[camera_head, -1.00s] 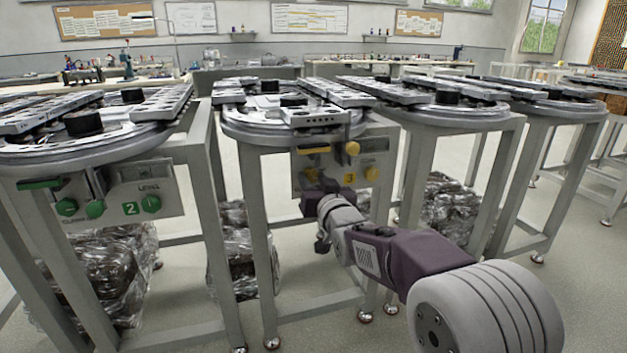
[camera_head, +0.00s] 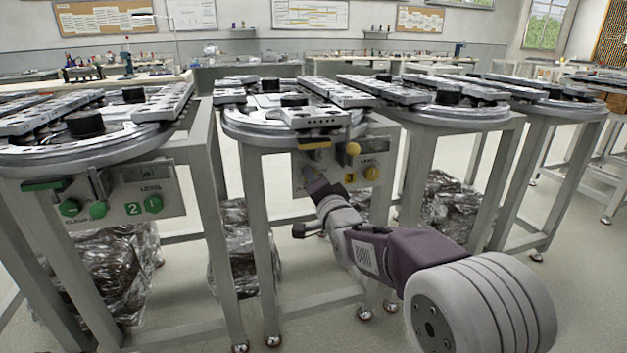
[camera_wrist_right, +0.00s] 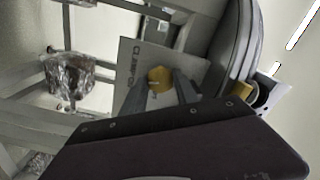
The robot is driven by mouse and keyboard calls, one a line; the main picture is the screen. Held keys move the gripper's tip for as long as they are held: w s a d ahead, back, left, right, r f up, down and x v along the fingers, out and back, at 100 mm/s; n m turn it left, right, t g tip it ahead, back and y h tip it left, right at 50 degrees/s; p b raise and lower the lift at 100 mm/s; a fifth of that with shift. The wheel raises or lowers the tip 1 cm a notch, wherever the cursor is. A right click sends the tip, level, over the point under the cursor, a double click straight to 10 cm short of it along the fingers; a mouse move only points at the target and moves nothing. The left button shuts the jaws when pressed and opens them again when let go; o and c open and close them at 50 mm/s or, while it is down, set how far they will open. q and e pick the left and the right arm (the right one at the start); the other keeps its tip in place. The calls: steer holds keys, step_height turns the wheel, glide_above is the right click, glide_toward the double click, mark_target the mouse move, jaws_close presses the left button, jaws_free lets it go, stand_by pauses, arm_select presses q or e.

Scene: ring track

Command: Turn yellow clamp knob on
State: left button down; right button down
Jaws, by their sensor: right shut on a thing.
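The yellow clamp knob (camera_wrist_right: 160,79) shows in the right wrist view, on a pale panel (camera_wrist_right: 128,72) lettered CLAMP. My right gripper (camera_wrist_right: 165,88) has its two fingers on either side of the knob and is shut on it. In the head view my right gripper (camera_head: 316,182) is at the lower left of the panel marked 3 (camera_head: 350,185) and covers most of the clamp knob. A second yellow knob (camera_head: 372,173) sits right of the 3, under the word LEVEL. My left gripper is not in view.
A neighbouring station with green knobs (camera_head: 97,210) stands at left. Table legs (camera_head: 258,250) and wrapped bundles (camera_head: 243,265) are close below.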

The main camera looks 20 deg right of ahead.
steer(key=shift+m, duration=1.5)
steer(key=c, duration=0.9)
jaws_free()
steer(key=shift+c, duration=0.2)
steer(key=shift+s, duration=0.1)
steer(key=s+p, duration=0.3)
steer(key=s, duration=0.6)
steer(key=shift+d, duration=0.15)
